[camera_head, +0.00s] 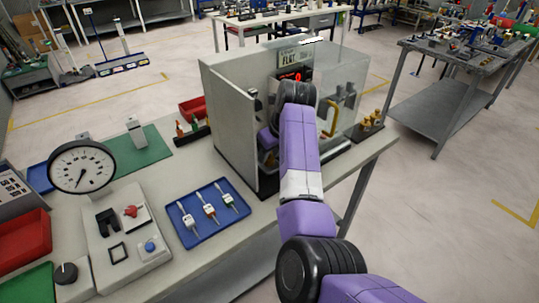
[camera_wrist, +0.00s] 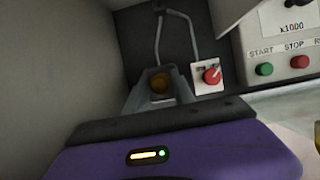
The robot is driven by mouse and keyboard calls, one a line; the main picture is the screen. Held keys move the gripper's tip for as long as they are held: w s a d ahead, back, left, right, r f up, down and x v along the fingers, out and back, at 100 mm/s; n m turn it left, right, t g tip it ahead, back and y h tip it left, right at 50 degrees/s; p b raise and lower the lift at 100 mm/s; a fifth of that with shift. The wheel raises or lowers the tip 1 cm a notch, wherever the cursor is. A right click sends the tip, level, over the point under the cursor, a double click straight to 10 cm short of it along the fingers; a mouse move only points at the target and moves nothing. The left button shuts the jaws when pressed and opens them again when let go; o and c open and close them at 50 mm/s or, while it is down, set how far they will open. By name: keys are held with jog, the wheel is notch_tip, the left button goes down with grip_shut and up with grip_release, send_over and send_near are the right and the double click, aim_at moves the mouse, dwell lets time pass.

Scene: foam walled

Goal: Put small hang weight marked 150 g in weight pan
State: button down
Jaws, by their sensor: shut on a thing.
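In the head view my arm reaches into the open front of a grey box-like cabinet (camera_head: 229,135), and the fingers and the held piece are hidden there. Two pale bent rods or tubes (camera_wrist: 158,38) rise beyond the fingers along the dark back wall. I cannot make out the weight pan in either view.
The cabinet wall (camera_wrist: 60,60) is close on the left. A red rotary switch (camera_wrist: 212,77) and a START/STOP panel (camera_wrist: 280,45) are at the right. Brass weights (camera_head: 372,118) stand on a holder right of the cabinet. A blue tray (camera_head: 184,228) lies on the bench.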

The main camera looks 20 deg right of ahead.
jog(key=shift+f, duration=0.4)
jog(key=shift+f, duration=0.15)
jog(key=c, duration=1.1)
grip_release()
jog(key=shift+o, duration=0.2)
jog(key=v, duration=1.2)
jog(key=shift+b, duration=0.35)
